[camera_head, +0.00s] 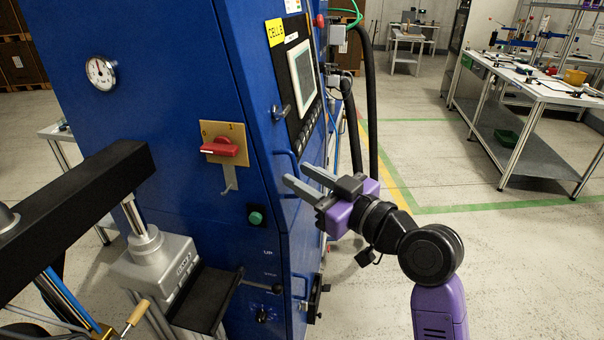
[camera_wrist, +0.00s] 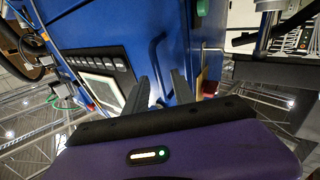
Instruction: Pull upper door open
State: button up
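The upper door (camera_head: 262,90) is the blue upper front of the cabinet, with a screen panel (camera_head: 302,75) set in it; it looks closed. Its blue bar handle (camera_head: 286,153) is partly hidden behind my gripper's fingers. My gripper (camera_head: 294,174) is open, with its two grey fingers apart and pointing at the door by the handle. In the wrist view the handle (camera_wrist: 154,58) appears between the two fingers (camera_wrist: 160,76). I see no grip on it; whether the fingers touch it I cannot tell.
A red rotary switch (camera_head: 221,147) and a green button (camera_head: 256,216) sit on the cabinet's left side. A dark beam and grey device (camera_head: 158,262) stand at front left. A workbench (camera_head: 535,92) is far right. The floor right of the cabinet is mostly clear.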

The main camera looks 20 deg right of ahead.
jog(key=shift+w+a, duration=0.1)
jog(key=shift+w, duration=0.2)
grip_shut()
dwell(1.3)
